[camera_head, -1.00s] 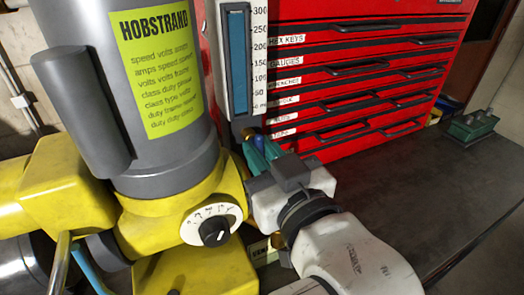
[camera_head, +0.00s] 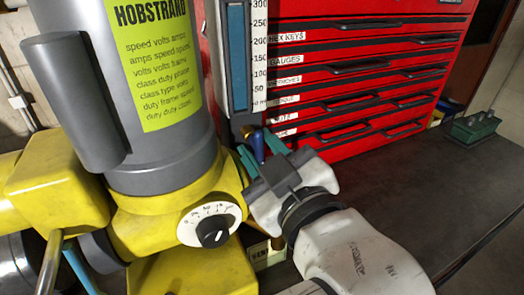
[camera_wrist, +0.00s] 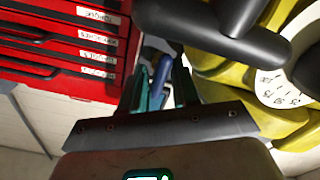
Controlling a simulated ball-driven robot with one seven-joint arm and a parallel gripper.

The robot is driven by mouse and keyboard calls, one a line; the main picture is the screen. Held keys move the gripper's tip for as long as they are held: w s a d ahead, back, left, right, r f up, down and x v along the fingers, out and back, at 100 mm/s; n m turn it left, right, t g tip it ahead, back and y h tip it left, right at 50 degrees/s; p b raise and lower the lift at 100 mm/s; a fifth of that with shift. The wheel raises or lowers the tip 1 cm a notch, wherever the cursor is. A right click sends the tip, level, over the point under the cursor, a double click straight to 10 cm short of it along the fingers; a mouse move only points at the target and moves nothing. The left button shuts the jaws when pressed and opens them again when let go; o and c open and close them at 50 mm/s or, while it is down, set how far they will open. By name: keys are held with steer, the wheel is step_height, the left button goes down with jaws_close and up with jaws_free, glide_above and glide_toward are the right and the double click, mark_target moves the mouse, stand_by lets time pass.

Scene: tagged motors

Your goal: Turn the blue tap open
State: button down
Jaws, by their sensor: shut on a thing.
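The blue tap (camera_head: 259,147) is a small blue lever beside the yellow motor base, below the sight gauge. A brass-coloured part shows just above it. My gripper (camera_head: 262,155) has teal fingers, one on each side of the blue lever, and is shut on it. In the wrist view the blue tap (camera_wrist: 161,76) stands slightly tilted between the fingers (camera_wrist: 162,88). The tap's lower part and its pipe are hidden by my gripper.
The grey and yellow motor (camera_head: 160,150) with a white dial (camera_head: 210,224) stands close on the left. A red tool chest (camera_head: 370,75) is behind. A green box (camera_head: 474,127) sits at the far right.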

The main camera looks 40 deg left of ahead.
steer(key=c, duration=1.2)
jaws_free()
steer(key=p+v, duration=0.9)
steer(key=v, duration=0.1)
steer(key=shift+s+d, duration=0.15)
steer(key=shift+d, duration=0.15)
